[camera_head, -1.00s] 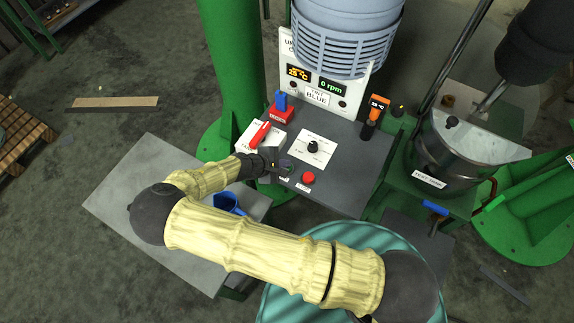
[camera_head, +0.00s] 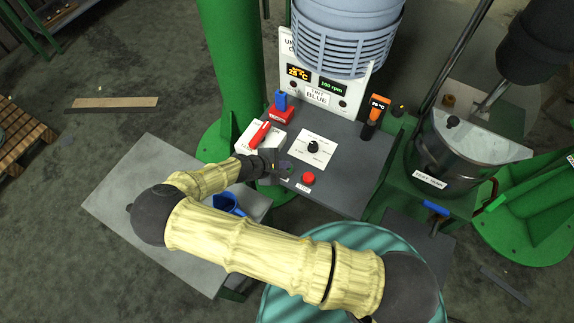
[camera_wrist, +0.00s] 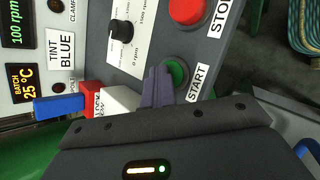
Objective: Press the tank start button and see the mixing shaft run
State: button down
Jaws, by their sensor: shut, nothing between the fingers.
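The green start button (camera_wrist: 177,73) sits beside its START label in the wrist view. My gripper (camera_wrist: 158,82) is shut and empty, its fingertips at the left edge of the button; I cannot tell whether they touch it. In the head view my gripper (camera_head: 284,168) is over the front left of the grey control panel (camera_head: 345,152) and hides most of the button. The speed display (camera_head: 331,86) reads 100 rpm, also in the wrist view (camera_wrist: 14,32). A metal shaft (camera_head: 493,97) slants down to the steel tank (camera_head: 436,160); turning cannot be told.
The red stop button (camera_head: 308,178) is right next to my gripper. A speed dial (camera_head: 313,147), a red-handled white block (camera_head: 262,137), a blue-and-red lock piece (camera_head: 281,108) and an orange thermometer (camera_head: 375,112) stand nearby.

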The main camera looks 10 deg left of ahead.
jog(key=shift+r+p, duration=0.9)
jog(key=shift+r, duration=0.4)
notch_tip(320, 180, up, 5)
jog(key=p, duration=0.3)
dwell(0.8)
